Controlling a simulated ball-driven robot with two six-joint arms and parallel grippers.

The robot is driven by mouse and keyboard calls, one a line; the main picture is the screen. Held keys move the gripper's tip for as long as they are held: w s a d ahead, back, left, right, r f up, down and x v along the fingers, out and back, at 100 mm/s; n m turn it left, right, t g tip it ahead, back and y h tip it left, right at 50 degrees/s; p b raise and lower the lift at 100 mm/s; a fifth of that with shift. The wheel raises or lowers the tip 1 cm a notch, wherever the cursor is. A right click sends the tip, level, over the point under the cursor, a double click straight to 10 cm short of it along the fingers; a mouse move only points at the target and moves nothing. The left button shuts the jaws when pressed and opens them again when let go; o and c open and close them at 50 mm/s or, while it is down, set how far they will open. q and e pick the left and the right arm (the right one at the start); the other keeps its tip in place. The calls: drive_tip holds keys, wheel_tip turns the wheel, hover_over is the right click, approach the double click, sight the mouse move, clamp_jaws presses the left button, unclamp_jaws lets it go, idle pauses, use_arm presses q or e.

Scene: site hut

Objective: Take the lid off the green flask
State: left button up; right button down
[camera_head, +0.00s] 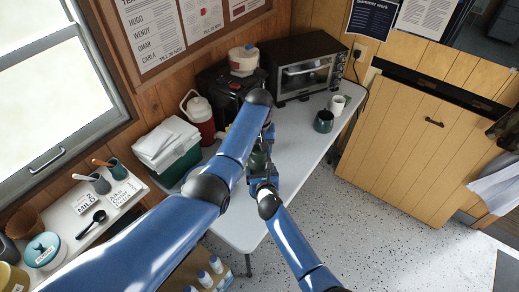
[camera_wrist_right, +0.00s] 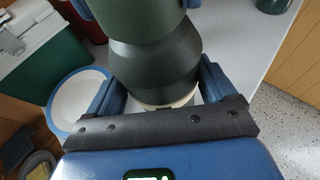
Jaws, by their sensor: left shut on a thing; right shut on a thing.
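The green flask (camera_head: 258,161) is held between my two grippers over the front of the white table. In the right wrist view its green body (camera_wrist_right: 140,22) is at the top, with a dark shoulder (camera_wrist_right: 152,72) nearer to me. My left gripper (camera_head: 263,148) is shut on the green body; its blue fingertips show on both sides. My right gripper (camera_head: 264,184) is shut on a cream part at the narrow end, which looks like the lid (camera_wrist_right: 168,106). My right gripper's own bar hides most of it. I cannot tell whether the lid is loose.
Bottles (camera_head: 204,280) stand low in front. The table's right middle is clear.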

sight(259, 148)
use_arm(q)
drive_tip(key=n, duration=1.3)
drive_tip(key=shift+n, duration=0.4)
drive_tip(key=shift+r, duration=0.35)
drive_tip(key=shift+r, duration=0.75)
drive_tip(key=shift+r, duration=0.1)
drive_tip(key=shift+r, duration=2)
drive_tip(key=shift+w, duration=0.1)
use_arm(e)
unclamp_jaws()
drive_tip(key=shift+s, duration=0.1)
